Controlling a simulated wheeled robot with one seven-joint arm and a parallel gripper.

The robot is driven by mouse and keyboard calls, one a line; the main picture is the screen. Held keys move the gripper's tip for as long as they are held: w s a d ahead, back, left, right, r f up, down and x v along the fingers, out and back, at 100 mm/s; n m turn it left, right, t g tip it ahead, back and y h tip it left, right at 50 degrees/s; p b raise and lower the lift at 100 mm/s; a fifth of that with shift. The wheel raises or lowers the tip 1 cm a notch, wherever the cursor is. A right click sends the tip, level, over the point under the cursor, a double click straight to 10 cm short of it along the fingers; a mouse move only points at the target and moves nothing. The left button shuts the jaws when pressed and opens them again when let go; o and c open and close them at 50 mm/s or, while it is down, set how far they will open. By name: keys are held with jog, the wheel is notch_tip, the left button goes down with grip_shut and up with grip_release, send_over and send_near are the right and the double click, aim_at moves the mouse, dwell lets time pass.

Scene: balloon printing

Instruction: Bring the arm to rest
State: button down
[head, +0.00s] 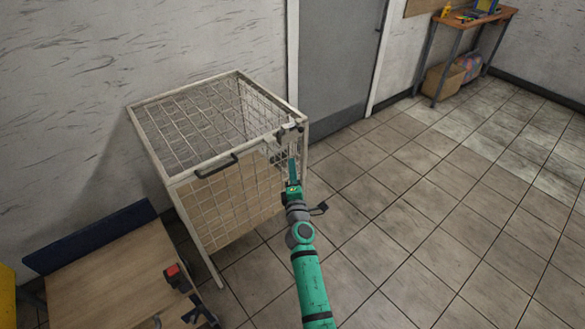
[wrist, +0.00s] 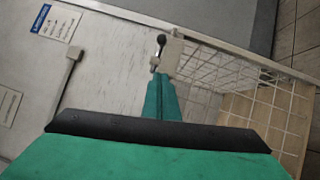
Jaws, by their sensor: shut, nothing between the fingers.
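My green arm reaches up from the bottom of the head view, and my gripper (head: 292,165) is at the right front corner of a wire cage (head: 217,160). In the wrist view my gripper (wrist: 161,78) shows as two green fingers shut together with nothing between them. The fingertips are close to a small metal latch lever (wrist: 160,45) at the cage's edge. I cannot tell whether they touch it. The latch also shows in the head view (head: 290,131), on the cage's top corner.
The cage has a pale frame and a dark handle (head: 217,166) on its front top edge. A wooden bench (head: 110,285) stands at lower left. A grey door (head: 338,70) is behind the cage. A wooden table (head: 478,20) stands far right. The tiled floor (head: 440,210) on the right is clear.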

jog(key=s+a+f+m, duration=0.3)
jog(key=s+a+m, duration=0.1)
jog(key=s, duration=0.6)
jog(key=s+a+f+m+g, duration=0.1)
jog(key=s+a+f+m, duration=0.3)
jog(key=s, duration=0.6)
jog(key=s+a+f+m, duration=0.2)
jog(key=s+a+m, duration=0.3)
jog(key=s, duration=0.5)
jog(key=s+d+m+g+h, duration=0.1)
jog(key=s+d+m, duration=0.15)
jog(key=s, duration=0.65)
jog(key=s+d+m+g, duration=0.1)
jog(key=s+m, duration=0.2)
jog(key=s, duration=0.7)
jog(key=s+d+r+m, duration=0.1)
jog(key=s+d+r, duration=0.2)
jog(key=s, duration=0.2)
jog(key=s+d+r+g, duration=0.1)
jog(key=s+d+r, duration=0.2)
jog(key=s, duration=0.3)
jog(key=shift+s+d+m, duration=0.3)
jog(key=shift+d+m, duration=0.05)
jog(key=shift+d, duration=0.05)
